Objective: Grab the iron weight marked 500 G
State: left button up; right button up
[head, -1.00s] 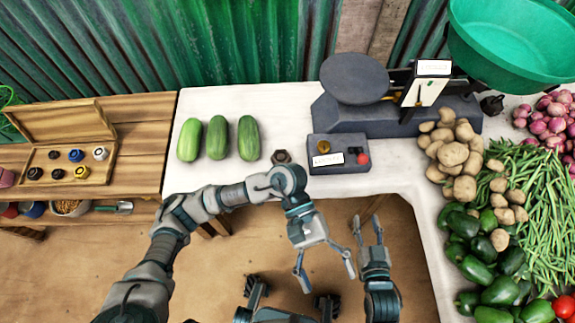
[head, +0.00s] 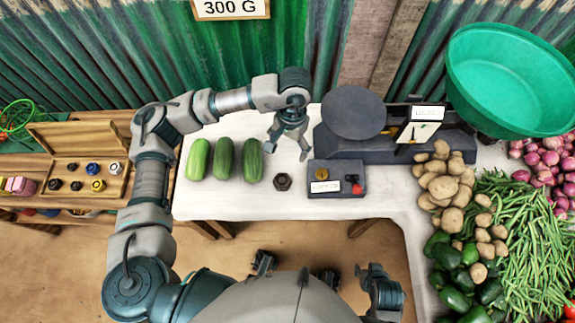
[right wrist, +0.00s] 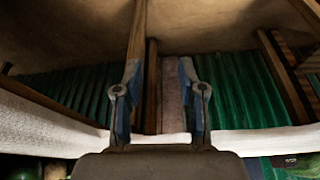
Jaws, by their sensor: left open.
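A small dark hexagonal iron weight (head: 283,182) lies on the white table, right of the cucumbers. I cannot read a marking on it. My left gripper (head: 285,146) is open and empty above the table, beyond the weight in the head view, its fingers pointing down and apart from it. My right gripper (head: 369,270) is low in front of the table. In the right wrist view the right gripper (right wrist: 160,100) has its two fingers apart with nothing between them. An open wooden case (head: 112,135) on the left holds several small dark, blue, yellow and white pieces, too small to read.
Several cucumbers (head: 224,159) lie left of the weight. A dark block (head: 331,187) with brass and red pieces is right of it, before the scale (head: 352,112). Potatoes (head: 440,186) and beans (head: 510,235) fill the right. A "300 G" sign (head: 231,8) hangs behind.

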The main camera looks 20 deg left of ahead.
pick_arm(q)
jog(key=b, duration=0.1)
send_over(282, 179)
jog(key=w, duration=0.1)
jog(key=f, duration=1.1)
jog(key=shift+w+d, duration=0.1)
jog(key=shift+d, duration=0.1)
jog(key=shift+s+f, duration=0.2)
jog(key=shift+f, duration=0.5)
jog(key=f, duration=0.3)
jog(key=shift+s+a+f+b, duration=0.15)
jog(key=shift+s+f+b, duration=0.2)
jog(key=shift+s+f, duration=0.05)
jog(key=shift+f, duration=0.4)
grip_shut()
pick_arm(e)
jog(key=w+a+r+t, duration=0.1)
jog(key=w+a+t, duration=0.1)
jog(key=w, duration=0.4)
jog(key=shift+a+t+y, duration=0.15)
jog(key=shift+t+y, duration=0.25)
jog(key=shift+t, duration=0.3)
pick_arm(q)
jog(key=shift+r, duration=0.1)
pick_arm(e)
jog(key=shift+r, duration=0.15)
